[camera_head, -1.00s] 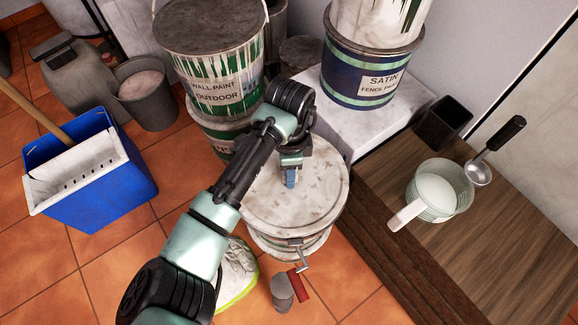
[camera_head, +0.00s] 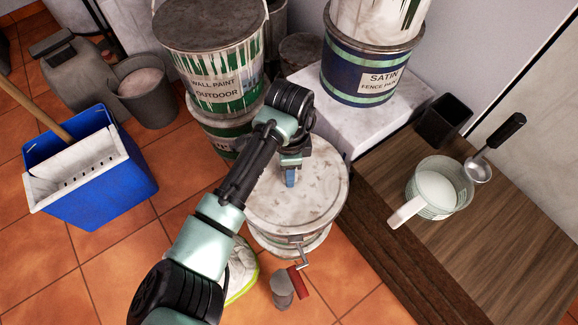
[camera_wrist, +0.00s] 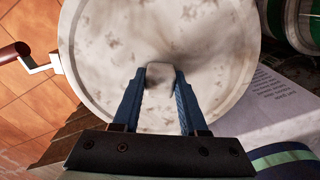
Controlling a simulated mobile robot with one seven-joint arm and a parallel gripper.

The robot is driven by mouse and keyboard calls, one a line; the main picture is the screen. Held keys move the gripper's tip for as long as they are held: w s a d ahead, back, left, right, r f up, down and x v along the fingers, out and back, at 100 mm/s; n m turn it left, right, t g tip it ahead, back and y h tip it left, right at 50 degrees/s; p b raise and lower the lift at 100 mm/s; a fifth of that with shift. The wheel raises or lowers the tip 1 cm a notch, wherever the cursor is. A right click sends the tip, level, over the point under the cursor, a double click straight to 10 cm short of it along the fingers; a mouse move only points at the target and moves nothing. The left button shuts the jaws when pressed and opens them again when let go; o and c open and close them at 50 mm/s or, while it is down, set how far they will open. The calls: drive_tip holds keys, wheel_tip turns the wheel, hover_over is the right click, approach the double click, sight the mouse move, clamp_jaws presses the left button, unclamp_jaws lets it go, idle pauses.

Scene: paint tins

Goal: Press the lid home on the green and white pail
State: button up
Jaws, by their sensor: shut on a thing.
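The round lid (camera_head: 315,205) is whitish with grey-brown blotches and lies over the top of the pail (camera_head: 292,246). Only a narrow strip of the pail's pale side with darker bands shows below the lid's edge. I cannot tell whether the lid is fully seated. My gripper (camera_head: 290,178) is at the middle of the lid, pointing down. In the wrist view its two blue fingers (camera_wrist: 160,78) are shut on the lid's pale knob, and the lid (camera_wrist: 105,50) fills much of the picture. The far side of the pail is hidden.
Stacked green-and-white tins (camera_head: 215,85) stand behind left. A blue tin (camera_head: 350,75) stands on a white block (camera_head: 375,125) behind right. A red-handled crank (camera_head: 299,281) is in front of the pail. A blue bucket (camera_head: 110,190) stands left.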

drive_tip(key=shift+f, duration=0.1)
drive_tip(key=o, duration=1.2)
drive_tip(key=shift+f, duration=0.1)
wheel_tip(320, 180, up, 13)
drive_tip(key=p, duration=0.5)
